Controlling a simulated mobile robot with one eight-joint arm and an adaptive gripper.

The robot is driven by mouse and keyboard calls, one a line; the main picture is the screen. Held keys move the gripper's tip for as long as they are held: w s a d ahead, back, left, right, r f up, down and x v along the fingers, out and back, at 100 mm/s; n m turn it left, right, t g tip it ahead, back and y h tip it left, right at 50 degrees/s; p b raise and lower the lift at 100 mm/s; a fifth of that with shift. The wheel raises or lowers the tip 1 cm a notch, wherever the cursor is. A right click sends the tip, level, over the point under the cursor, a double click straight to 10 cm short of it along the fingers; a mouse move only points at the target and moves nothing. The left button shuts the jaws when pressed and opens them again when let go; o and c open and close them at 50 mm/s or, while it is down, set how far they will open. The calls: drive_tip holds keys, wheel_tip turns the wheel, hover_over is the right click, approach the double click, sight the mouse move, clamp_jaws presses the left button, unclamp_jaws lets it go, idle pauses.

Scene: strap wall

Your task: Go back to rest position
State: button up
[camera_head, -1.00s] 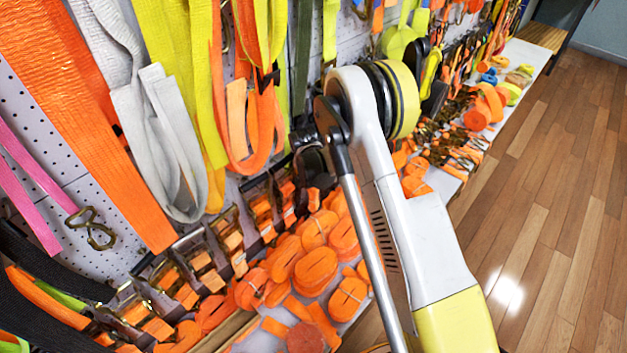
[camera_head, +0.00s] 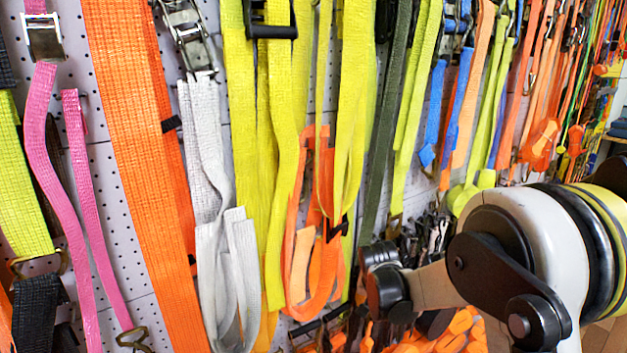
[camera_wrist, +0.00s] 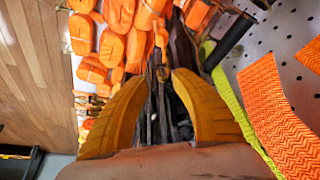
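My gripper (camera_wrist: 160,78) shows in the wrist view with its two yellow fingers apart and nothing held between the tips. Dark straps and metal buckles (camera_wrist: 158,110) show through the gap; how far off they are I cannot tell. In the head view my arm stands at the lower right, in front of the strap wall, and the gripper's fingers cannot be made out there.
The pegboard (camera_head: 103,165) carries hanging straps, among them a wide orange strap (camera_head: 140,150), a grey strap (camera_head: 205,150) and yellow straps (camera_head: 240,120). Orange rolled straps (camera_wrist: 110,45) lie on a white shelf. The wooden floor (camera_wrist: 35,60) looks clear beside it.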

drive_tip(key=s+d+r+n+t, duration=0.1)
drive_tip(key=s+d+r+n, duration=0.1)
drive_tip(key=s+r, duration=1.2)
drive_tip(key=s+r+n+t+y, duration=0.1)
drive_tip(key=s+r+n, duration=0.1)
drive_tip(key=s, duration=1.4)
drive_tip(key=shift+t, duration=0.4)
